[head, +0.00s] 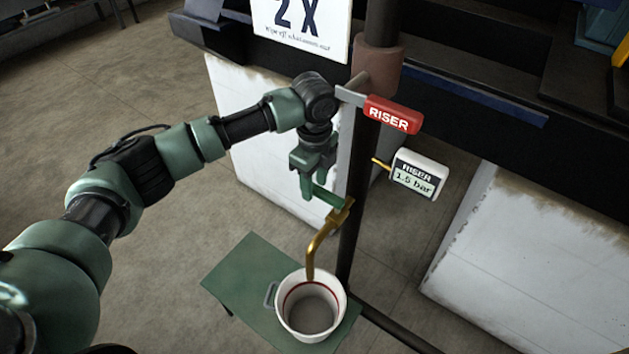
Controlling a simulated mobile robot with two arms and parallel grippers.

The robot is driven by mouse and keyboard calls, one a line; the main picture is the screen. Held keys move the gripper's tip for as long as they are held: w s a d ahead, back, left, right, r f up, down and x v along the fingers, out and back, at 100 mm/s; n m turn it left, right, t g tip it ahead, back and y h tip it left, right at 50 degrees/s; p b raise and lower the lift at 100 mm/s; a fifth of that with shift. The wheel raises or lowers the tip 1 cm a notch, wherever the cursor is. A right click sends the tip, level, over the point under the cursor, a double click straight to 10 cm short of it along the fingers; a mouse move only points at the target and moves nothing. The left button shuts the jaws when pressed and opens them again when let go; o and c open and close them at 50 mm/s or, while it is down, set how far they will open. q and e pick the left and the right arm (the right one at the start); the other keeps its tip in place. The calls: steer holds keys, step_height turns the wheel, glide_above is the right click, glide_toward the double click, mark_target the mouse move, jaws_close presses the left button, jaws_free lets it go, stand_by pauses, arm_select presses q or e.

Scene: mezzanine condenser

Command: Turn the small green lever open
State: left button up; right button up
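The small green lever (330,197) sits on top of a brass tap (322,238), which comes off a dark vertical pipe (349,228). The lever points left and slightly up from the tap. My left gripper (312,186) hangs down at the free end of the lever, with its green fingers beside or around it. The fingers overlap the lever's end in this view, so I cannot tell whether they touch it or how far apart they are. My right gripper is out of view.
A white bucket (337,318) with a red line stands under the spout on a green stool (243,275). A red RISER handle (392,115) and a gauge reading 1.5 bar (419,177) sit on the pipe, close to my wrist. Floor at left is clear.

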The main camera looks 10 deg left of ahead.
arm_select(q)
steer(key=shift+w, duration=0.1)
jaws_close()
stand_by(1.1)
